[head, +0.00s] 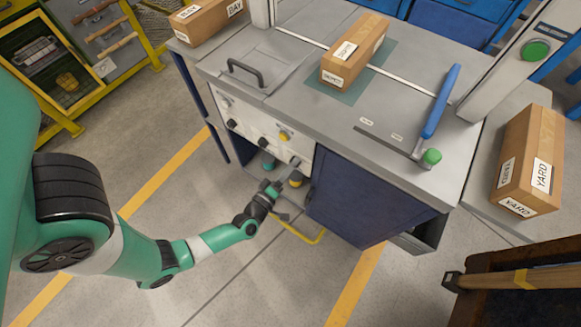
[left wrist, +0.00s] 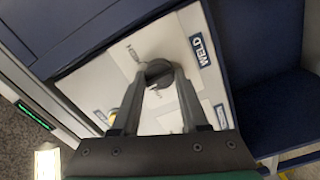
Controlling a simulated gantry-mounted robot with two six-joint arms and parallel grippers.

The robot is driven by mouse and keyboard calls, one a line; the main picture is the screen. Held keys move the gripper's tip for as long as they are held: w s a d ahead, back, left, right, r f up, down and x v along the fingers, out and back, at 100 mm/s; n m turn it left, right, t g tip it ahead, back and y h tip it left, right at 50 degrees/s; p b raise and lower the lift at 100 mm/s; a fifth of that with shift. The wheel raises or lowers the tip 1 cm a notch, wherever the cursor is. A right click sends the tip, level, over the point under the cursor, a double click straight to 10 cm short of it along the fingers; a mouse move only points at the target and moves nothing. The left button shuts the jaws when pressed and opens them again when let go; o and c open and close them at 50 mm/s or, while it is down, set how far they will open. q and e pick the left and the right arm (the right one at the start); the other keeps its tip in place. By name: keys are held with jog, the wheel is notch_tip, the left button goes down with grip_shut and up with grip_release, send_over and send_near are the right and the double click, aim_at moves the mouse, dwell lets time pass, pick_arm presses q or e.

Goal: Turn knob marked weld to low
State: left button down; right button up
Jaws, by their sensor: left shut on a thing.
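The knob marked weld (left wrist: 157,67) is a dark round knob on the pale control panel (left wrist: 100,72). The WELD label (left wrist: 199,51) is to its right in the left wrist view, and a small mark that looks like HIGH (left wrist: 132,53) is at its upper left. My left gripper (left wrist: 159,78) is shut on this knob, one finger on each side. The fingers hide part of the knob, and I cannot tell its exact setting. My right gripper is not in view.
Other knobs (head: 231,124) are on the same panel, with a yellow one (head: 284,135) close by. A dark blue door (head: 355,200) is right of the panel.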

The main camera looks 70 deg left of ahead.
pick_arm(q)
jog(key=n+b, duration=0.3)
jog(key=n, duration=0.8)
jog(key=shift+f+b, duration=0.1)
jog(key=shift+b, duration=0.3)
jog(key=shift+c, duration=2.1)
grip_release()
jog(key=p+v, duration=0.4)
jog(key=v, duration=0.7)
jog(key=shift+s+d, duration=0.2)
jog(key=shift+s, duration=0.1)
